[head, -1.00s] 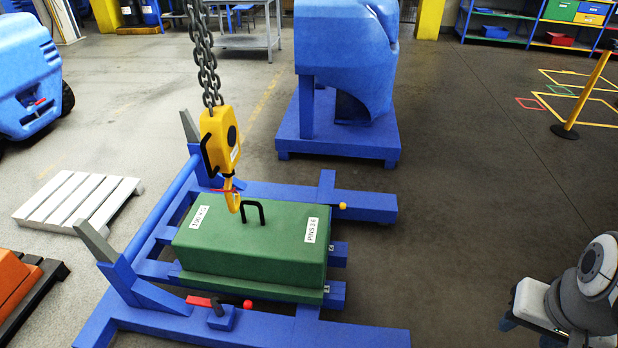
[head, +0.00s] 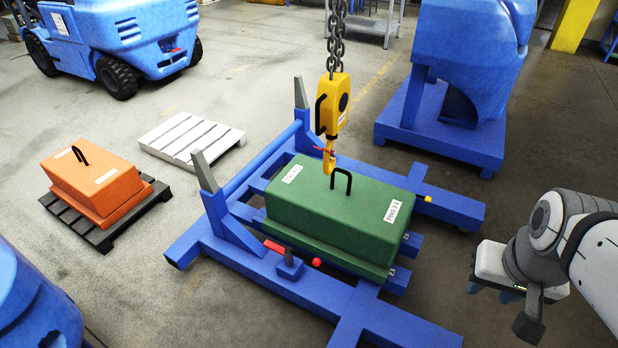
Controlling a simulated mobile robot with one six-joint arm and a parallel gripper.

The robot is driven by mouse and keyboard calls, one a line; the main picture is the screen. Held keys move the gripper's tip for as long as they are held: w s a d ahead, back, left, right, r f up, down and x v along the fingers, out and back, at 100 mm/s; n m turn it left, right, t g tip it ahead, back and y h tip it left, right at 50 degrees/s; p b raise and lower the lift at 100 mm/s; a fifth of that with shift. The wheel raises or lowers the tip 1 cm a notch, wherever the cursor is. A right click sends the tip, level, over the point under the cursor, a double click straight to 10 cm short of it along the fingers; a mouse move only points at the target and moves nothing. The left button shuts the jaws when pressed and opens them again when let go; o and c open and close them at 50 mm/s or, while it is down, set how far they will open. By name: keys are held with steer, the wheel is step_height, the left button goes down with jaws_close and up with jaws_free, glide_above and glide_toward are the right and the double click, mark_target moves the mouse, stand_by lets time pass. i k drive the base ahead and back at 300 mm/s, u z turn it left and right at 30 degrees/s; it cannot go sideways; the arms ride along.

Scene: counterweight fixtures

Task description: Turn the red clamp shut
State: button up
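The red clamp (head: 276,246) is a short red bar on a blue block at the near side of the blue frame (head: 372,310). A round red knob (head: 316,262) sits just right of it, against the base of the green counterweight (head: 335,208). The green block rests on the frame, with a black handle on top. My gripper (head: 505,292) is at the right, well apart from the clamp and pointing down. Its fingers are small and dark here, and their gap cannot be made out.
A yellow chain hoist (head: 335,103) hangs with its hook at the green block's handle. An orange counterweight (head: 95,180) stands on a dark pallet at left, near a white pallet (head: 190,137). A blue forklift (head: 120,40) is behind. Floor between my gripper and the frame is clear.

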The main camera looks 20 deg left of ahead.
mark_target(288, 252)
steer(key=u, duration=0.9)
steer(key=k, duration=0.35)
steer(key=u, duration=0.3)
steer(key=i, duration=0.5)
steer(key=u, duration=0.1)
steer(key=k, duration=1.25)
steer(key=u, duration=0.25)
steer(key=i, duration=1.65)
steer(key=z, duration=0.65)
